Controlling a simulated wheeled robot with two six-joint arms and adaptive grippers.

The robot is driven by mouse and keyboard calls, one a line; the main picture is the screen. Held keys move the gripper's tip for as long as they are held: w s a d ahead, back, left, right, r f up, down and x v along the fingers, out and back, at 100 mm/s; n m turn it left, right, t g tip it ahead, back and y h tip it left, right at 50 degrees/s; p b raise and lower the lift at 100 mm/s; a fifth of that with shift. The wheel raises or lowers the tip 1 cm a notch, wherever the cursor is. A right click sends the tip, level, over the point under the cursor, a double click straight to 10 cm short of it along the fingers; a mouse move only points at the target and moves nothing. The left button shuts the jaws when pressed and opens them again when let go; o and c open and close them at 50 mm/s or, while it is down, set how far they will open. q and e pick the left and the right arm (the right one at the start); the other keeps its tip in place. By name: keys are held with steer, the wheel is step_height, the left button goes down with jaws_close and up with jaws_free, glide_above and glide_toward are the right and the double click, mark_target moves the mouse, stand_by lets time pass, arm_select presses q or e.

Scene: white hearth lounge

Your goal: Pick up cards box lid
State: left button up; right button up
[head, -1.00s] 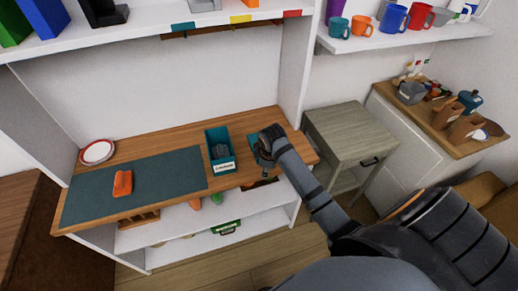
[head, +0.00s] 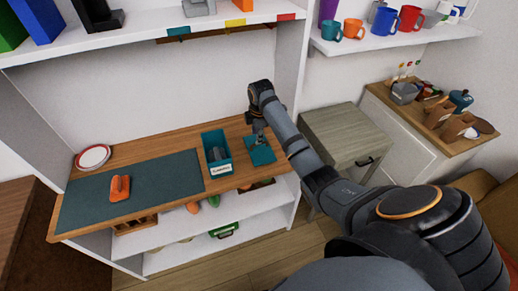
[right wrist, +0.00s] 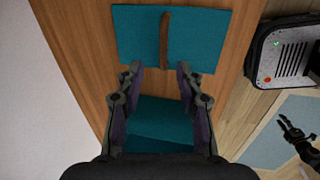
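The teal cards box (head: 217,166), open-topped with a white label and grey contents, stands on the wooden counter. To its right lies a flat teal piece, the lid (head: 262,155). My right gripper (head: 259,136) points down just over the lid. In the right wrist view the lid (right wrist: 195,42) has a brown strip across its middle and lies beyond the fingertips. The right gripper (right wrist: 158,72) is open there, with nothing between its fingertips. Another teal surface (right wrist: 155,125) shows lower between the fingers, partly hidden.
A dark green mat (head: 150,188) with an orange object (head: 119,188) and a red-rimmed plate (head: 93,157) lie left on the counter (head: 175,150). A grey-green side cabinet (head: 345,135) stands right. A shelf is above, and lower shelves hold several items.

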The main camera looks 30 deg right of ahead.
mark_target(259, 147)
steer(key=shift+w+d+f+p, duration=0.15)
steer(key=shift+f+p, duration=0.1)
steer(key=shift+f, duration=1.1)
steer(key=shift+w+a+f+p, duration=0.1)
steer(key=shift+w+f+p, duration=0.1)
steer(key=shift+f, duration=1.15)
steer(key=shift+s+r, duration=0.1)
jaws_close()
